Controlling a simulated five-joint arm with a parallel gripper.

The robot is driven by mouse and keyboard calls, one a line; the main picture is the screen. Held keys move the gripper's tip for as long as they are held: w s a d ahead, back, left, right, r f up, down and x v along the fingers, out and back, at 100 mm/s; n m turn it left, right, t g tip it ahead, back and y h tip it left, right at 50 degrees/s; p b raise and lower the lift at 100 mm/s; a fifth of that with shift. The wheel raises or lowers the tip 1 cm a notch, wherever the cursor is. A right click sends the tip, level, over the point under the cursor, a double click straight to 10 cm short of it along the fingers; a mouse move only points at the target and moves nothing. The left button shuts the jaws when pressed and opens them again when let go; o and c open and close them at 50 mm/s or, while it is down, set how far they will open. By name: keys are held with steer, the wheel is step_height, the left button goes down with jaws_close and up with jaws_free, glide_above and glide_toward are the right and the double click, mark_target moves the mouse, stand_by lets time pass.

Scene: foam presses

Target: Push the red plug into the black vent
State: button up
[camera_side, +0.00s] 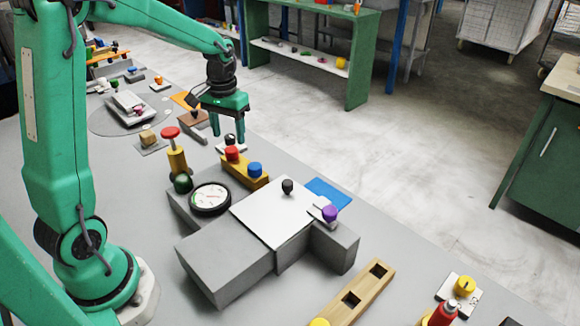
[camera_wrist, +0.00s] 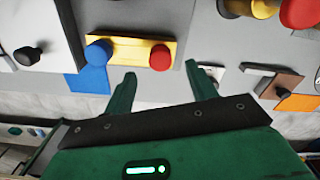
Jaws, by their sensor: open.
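A red plug (camera_side: 232,153) stands upright in a yellow block (camera_side: 258,181) beside a blue plug (camera_side: 255,170). In the wrist view the red plug (camera_wrist: 160,57) lies just beyond the gap between my fingertips. My gripper (camera_side: 228,138) is open and empty, pointing down just above and behind the red plug; both fingers also show in the wrist view (camera_wrist: 160,72). I cannot make out for certain which thing is the black vent. A wooden bar (camera_side: 332,313) with dark square openings lies at the front right.
A grey block with a white top (camera_side: 262,212) carries a black knob (camera_side: 288,186). A round gauge (camera_side: 210,197) and a yellow post with a red cap (camera_side: 171,132) stand left of the yellow block. A purple knob (camera_side: 330,213) sits to the right.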

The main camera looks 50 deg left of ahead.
mark_target(230, 150)
steer(key=shift+r, duration=1.55)
steer(key=shift+s+d+r, duration=0.2)
steer(key=shift+d+r, duration=0.05)
steer(key=shift+d, duration=0.05)
steer(key=s+d+r+m+t, duration=0.2)
steer(key=s+d, duration=0.3)
steer(key=s, duration=0.3)
steer(key=s+d+r+m+t, duration=0.1)
steer(key=s+d+r+t, duration=0.2)
steer(key=s+d, duration=0.3)
steer(key=shift+s+d+r+m+t, duration=0.35)
steer(key=shift+s+r, duration=0.3)
steer(key=shift+s, duration=0.6)
steer(key=shift+w+a+r, duration=0.1)
steer(key=shift+w, duration=0.05)
steer(key=shift+c, duration=0.4)
